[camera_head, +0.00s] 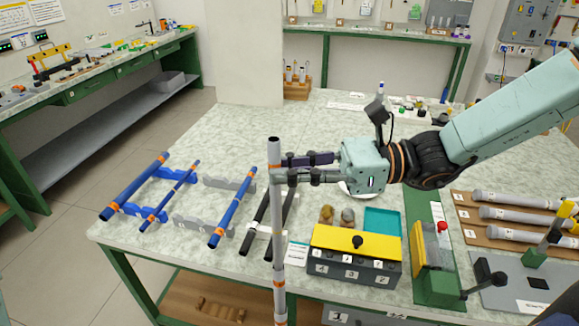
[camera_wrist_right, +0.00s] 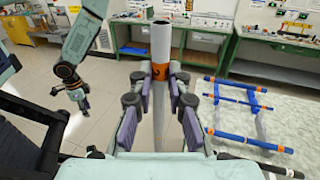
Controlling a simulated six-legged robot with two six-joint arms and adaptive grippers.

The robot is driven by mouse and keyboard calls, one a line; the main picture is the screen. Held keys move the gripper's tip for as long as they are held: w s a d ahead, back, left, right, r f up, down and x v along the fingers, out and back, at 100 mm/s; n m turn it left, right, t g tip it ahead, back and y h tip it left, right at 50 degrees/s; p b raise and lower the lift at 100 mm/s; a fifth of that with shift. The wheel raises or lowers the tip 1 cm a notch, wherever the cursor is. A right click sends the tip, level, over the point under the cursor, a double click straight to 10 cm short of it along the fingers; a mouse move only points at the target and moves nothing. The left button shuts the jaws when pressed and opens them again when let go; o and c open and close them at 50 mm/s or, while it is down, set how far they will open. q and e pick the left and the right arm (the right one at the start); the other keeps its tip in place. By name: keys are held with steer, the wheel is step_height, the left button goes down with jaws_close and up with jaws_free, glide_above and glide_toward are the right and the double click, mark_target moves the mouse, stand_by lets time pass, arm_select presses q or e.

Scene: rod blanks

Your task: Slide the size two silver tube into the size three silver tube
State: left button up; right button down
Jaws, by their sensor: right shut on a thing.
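My right gripper (camera_head: 284,168) is shut on an upright silver tube (camera_head: 278,225) with orange bands, held at the front edge of the table. The tube's open top end (camera_wrist_right: 161,38) shows in the right wrist view, with an orange band between the fingers; its size mark I cannot read. Several silver tubes lie on a wooden rack at the right, including an upper one (camera_head: 508,200), a middle one (camera_head: 515,216) and a lower one (camera_head: 510,232).
Blue tubes (camera_head: 232,210) lie on cradles at the left, with black tubes (camera_head: 255,222) behind the held tube. A yellow-topped box (camera_head: 357,240), a teal tray (camera_head: 383,220) and a green fixture (camera_head: 425,280) stand to its right.

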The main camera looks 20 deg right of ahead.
step_height(320, 180, down, 11)
steer(key=b, duration=0.9)
steer(key=shift+b, duration=0.4)
stand_by(3.4)
steer(key=c, duration=1.2)
jaws_free()
step_height(320, 180, up, 10)
steer(key=shift+d, duration=0.1)
